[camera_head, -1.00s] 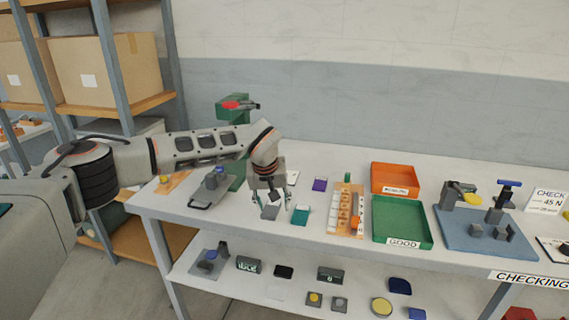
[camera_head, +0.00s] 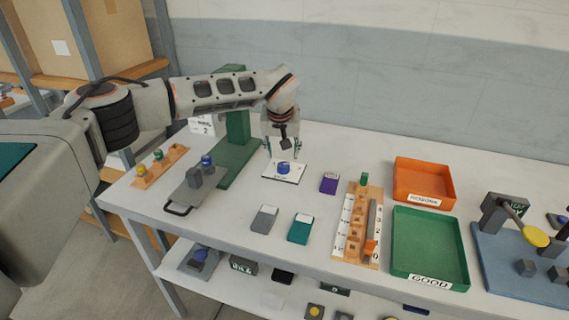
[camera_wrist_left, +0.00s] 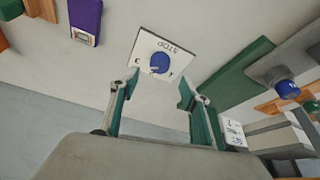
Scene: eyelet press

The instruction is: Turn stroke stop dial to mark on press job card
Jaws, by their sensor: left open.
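The stroke stop dial is a round blue knob (camera_head: 284,169) on a small white plate (camera_head: 272,177), left of centre on the bench. In the left wrist view the blue knob (camera_wrist_left: 160,63) sits on the plate marked STOP (camera_wrist_left: 144,48). My left gripper (camera_head: 283,153) is open and empty over the plate, its fingers pointing down on either side of the knob, apart from it. In the left wrist view the open fingertips (camera_wrist_left: 158,84) frame the knob's near side. A white card with a 2 (camera_head: 202,124), perhaps the job card, stands by the green press (camera_head: 238,138). My right gripper is out of view.
A grey plate with handle and blue knob (camera_head: 190,197) lies left of the dial. A wooden rack (camera_head: 160,168) is further left. Grey (camera_head: 264,218), teal (camera_head: 300,228) and purple (camera_head: 329,183) blocks lie nearby. A green tray (camera_head: 430,245) and orange tray (camera_head: 424,180) stand right.

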